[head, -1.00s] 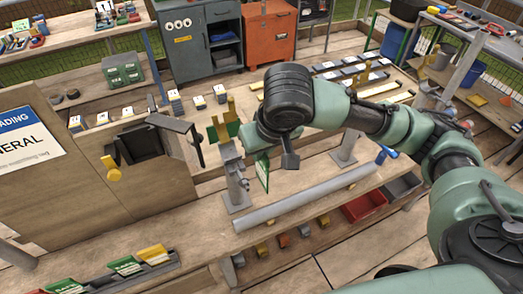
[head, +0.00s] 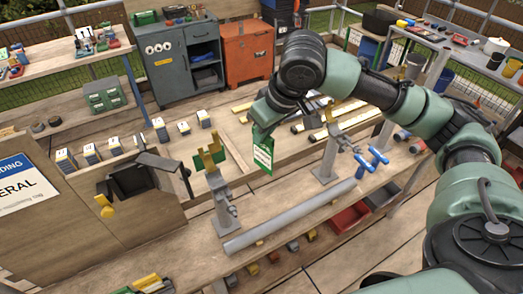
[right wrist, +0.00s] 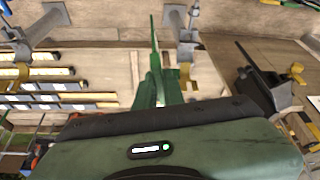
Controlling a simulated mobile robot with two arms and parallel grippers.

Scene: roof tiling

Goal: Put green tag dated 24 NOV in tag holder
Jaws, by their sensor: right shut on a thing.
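A green tag (head: 263,152) with a white printed label hangs upright below my right gripper (head: 262,126), which is shut on it. The date is too small to read. The tag is in the air above the bench, to the right of a grey post (head: 225,208) with a green-and-yellow top, and apart from it. In the right wrist view the tag (right wrist: 154,45) shows nearly edge-on as a thin green strip. A black open-fronted box (head: 130,181) with a yellow knob is on the wooden panel at left; I cannot tell whether it is the tag holder. My left gripper is out of view.
A second grey post (head: 327,160) and blue-handled clamps (head: 372,160) stand right of the tag. A long grey pipe (head: 290,217) lies along the bench front. Several small labelled blocks (head: 161,129) line the back. Red bins (head: 348,217) sit below the front edge.

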